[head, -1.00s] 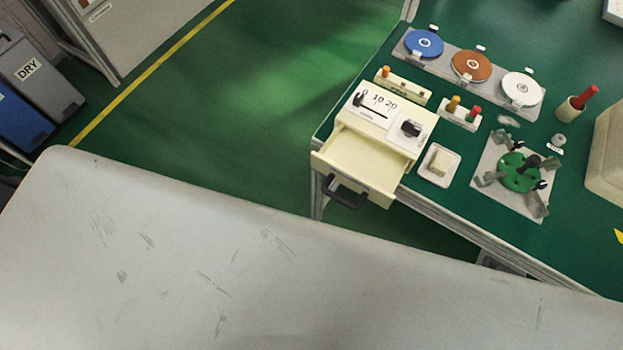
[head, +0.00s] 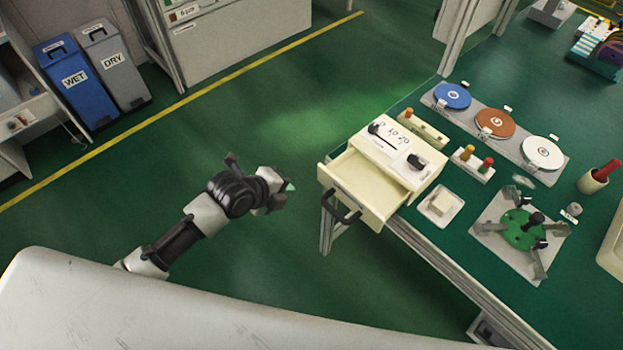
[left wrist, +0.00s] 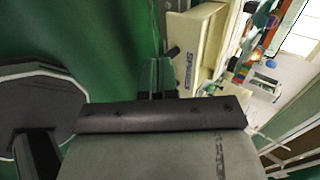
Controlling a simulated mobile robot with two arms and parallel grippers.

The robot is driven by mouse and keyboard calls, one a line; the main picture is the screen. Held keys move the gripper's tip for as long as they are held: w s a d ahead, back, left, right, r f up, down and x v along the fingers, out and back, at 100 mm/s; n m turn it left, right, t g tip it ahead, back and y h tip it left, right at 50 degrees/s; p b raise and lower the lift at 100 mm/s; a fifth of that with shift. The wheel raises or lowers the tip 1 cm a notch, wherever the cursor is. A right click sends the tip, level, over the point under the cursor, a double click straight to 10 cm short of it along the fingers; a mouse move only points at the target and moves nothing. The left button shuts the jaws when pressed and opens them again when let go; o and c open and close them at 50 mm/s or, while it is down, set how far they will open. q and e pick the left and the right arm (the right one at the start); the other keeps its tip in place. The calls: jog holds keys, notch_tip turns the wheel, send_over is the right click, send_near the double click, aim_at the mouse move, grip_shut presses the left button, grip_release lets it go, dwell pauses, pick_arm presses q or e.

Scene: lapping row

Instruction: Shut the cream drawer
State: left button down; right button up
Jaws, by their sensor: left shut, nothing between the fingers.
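The cream drawer (head: 353,191) stands pulled open from the front of a cream box unit (head: 405,148) at the near edge of the green bench. A black bar handle (head: 342,208) is on its front. The drawer's inside looks empty. My left gripper (head: 288,187) is shut and empty, in the air to the left of the drawer front and apart from it. In the left wrist view the shut fingers (left wrist: 158,78) show, with a cream surface (left wrist: 205,40) bearing a dark label beyond them. My right gripper is not in view.
On the bench stand a rack with blue, brown and white discs (head: 495,122), a small white tray (head: 440,204), a green fixture (head: 522,230) and a button block (head: 474,163). Grey and blue bins (head: 78,90) stand far left. Green floor lies open between.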

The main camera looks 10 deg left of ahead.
aim_at(321, 178)
pick_arm(q)
jog(key=x, duration=0.3)
jog(key=r+x, duration=0.1)
jog(key=x, duration=0.2)
jog(key=w+d+p+x, duration=0.1)
jog(key=x, duration=0.2)
jog(key=shift+r, duration=0.3)
jog(key=shift+w+d, duration=0.25)
jog(key=shift+w, duration=0.2)
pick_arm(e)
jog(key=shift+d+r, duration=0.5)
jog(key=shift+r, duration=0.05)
pick_arm(q)
jog(key=shift+f, duration=0.1)
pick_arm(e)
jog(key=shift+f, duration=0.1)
